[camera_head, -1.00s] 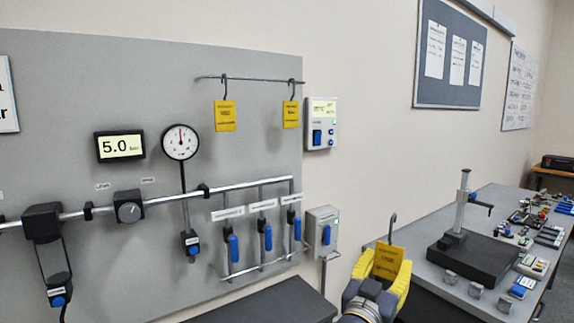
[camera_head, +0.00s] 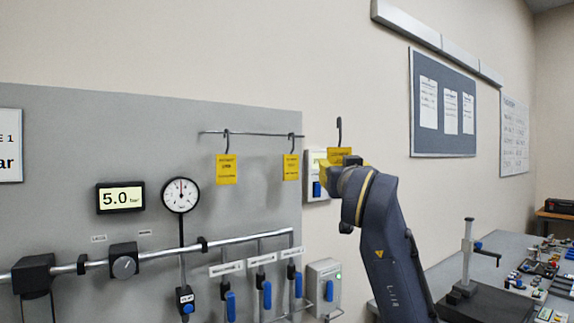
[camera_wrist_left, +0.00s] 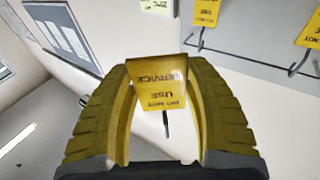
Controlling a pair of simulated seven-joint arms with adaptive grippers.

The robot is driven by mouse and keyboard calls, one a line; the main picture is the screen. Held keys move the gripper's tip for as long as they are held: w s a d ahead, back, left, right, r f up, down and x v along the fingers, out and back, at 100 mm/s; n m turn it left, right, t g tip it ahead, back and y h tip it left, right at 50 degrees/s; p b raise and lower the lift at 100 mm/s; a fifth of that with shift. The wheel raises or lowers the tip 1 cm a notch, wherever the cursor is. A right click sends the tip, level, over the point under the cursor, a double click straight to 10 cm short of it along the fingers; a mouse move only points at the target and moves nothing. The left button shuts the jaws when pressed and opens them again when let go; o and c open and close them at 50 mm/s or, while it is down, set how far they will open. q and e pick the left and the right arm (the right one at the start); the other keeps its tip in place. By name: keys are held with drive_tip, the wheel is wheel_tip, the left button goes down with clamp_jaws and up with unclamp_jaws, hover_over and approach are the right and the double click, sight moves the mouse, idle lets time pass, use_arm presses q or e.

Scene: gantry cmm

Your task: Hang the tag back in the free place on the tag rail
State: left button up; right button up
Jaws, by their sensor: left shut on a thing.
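The tag rail (camera_head: 258,134) is a thin bar on the grey panel. Two yellow tags hang from it by dark hooks, one left of centre (camera_head: 226,169) and one near its right end (camera_head: 291,167). Bare rail lies between them. My left gripper (camera_head: 330,172) is shut on a third yellow tag (camera_head: 340,154), right of the rail's right end. This tag's dark hook points up. In the left wrist view the held tag (camera_wrist_left: 160,92) sits between the yellow fingers, its text upside down. My right gripper is not in view.
A white box with a display (camera_head: 313,188) is on the wall behind my gripper. Below the rail are a gauge (camera_head: 180,194), a pipe (camera_head: 215,243) and blue-handled valves. A bench with a stand (camera_head: 468,262) is at lower right. The wall above the rail is clear.

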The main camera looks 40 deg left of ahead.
use_arm(q)
drive_tip(key=s+a+r+n+g+y, duration=0.3)
drive_tip(key=a+r+g+y, duration=0.15)
drive_tip(key=a, duration=0.25)
drive_tip(key=a+f+n+g, duration=0.1)
drive_tip(key=a+f+g, duration=0.1)
drive_tip(key=a, duration=0.7)
drive_tip(key=a+f+n+g, duration=0.2)
drive_tip(key=a+f+g, duration=0.1)
drive_tip(key=a, duration=0.7)
drive_tip(key=shift+w+f+g+y, duration=0.35)
drive_tip(key=shift+w+y, duration=0.05)
drive_tip(key=shift+y, duration=0.05)
idle(0.5)
drive_tip(key=shift+a, duration=0.1)
drive_tip(key=o, duration=1)
